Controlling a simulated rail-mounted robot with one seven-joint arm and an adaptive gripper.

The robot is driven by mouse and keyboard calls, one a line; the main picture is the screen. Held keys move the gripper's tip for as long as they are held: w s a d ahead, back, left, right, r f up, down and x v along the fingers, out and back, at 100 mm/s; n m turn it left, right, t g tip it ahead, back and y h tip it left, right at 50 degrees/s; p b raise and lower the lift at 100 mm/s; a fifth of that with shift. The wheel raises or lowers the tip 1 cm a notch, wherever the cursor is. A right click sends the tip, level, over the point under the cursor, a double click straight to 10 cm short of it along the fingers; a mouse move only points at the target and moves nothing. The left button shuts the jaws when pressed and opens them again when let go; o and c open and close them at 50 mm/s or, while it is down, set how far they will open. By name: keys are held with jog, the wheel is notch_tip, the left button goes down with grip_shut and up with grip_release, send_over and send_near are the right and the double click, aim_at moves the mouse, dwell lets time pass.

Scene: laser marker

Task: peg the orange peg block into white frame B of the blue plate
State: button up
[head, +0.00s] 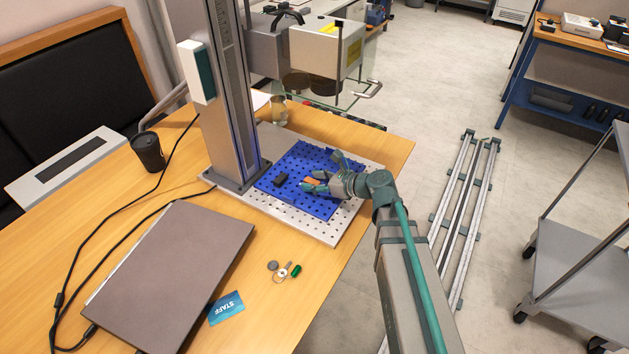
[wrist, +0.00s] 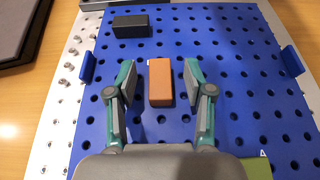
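The orange peg block (wrist: 160,84) is on the perforated blue plate (wrist: 230,60), between the two fingers of my gripper (wrist: 158,76). The fingers are open, with a gap on each side of the block. In the head view my gripper (head: 328,178) is low over the blue plate (head: 300,160), with the orange peg block (head: 312,181) at its fingers. A small white mark shows at the block's far left corner. I cannot make out white frame B; the block or gripper may hide it. A white letter A and a green patch (wrist: 257,166) show at the lower right.
A black block (wrist: 130,26) lies on the plate beyond the orange one, to the left. Blue upright tabs (wrist: 291,61) stand at the plate's sides. The marker's column (head: 228,100) rises behind the plate. A laptop (head: 170,275) and keys (head: 284,272) lie on the table.

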jog(key=shift+d+r, duration=0.1)
jog(key=v, duration=1.1)
jog(key=shift+s+d+r, duration=0.1)
jog(key=shift+s+d, duration=0.15)
jog(key=shift+d, duration=0.05)
jog(key=shift+r, duration=0.1)
